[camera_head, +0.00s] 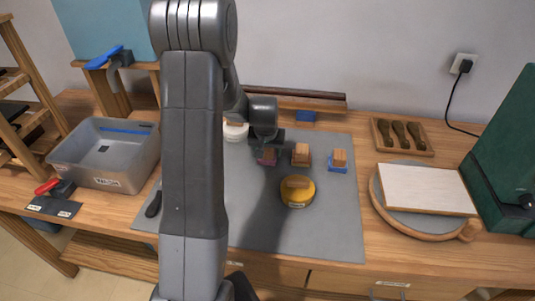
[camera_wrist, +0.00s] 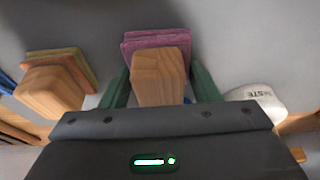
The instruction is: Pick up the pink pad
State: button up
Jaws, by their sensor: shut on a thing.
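The pink pad (camera_head: 266,158) is partly hidden under my gripper (camera_head: 268,146) in the head view. In the wrist view the pink pad (camera_wrist: 155,39) has a wooden block handle (camera_wrist: 160,82). The green fingers of my gripper (camera_wrist: 161,88) stand on both sides of this handle and are shut on it. The pad sticks out beyond the fingers. I cannot tell whether the pad touches the grey mat (camera_head: 335,225) or is just above it.
An orange pad with a wooden handle (camera_head: 301,155) and a blue pad (camera_head: 338,161) stand to the right. A yellow round piece (camera_head: 297,191) lies in front. A white round container (camera_head: 235,132) is at left. A grey bin (camera_head: 105,155) stands farther left. The mat's front right is clear.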

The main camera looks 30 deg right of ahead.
jog(key=shift+r, duration=0.1)
notch_tip(320, 180, up, 10)
jog(key=shift+f, duration=0.1)
dwell(0.3)
jog(key=o, duration=0.3)
jog(key=shift+c, duration=0.9)
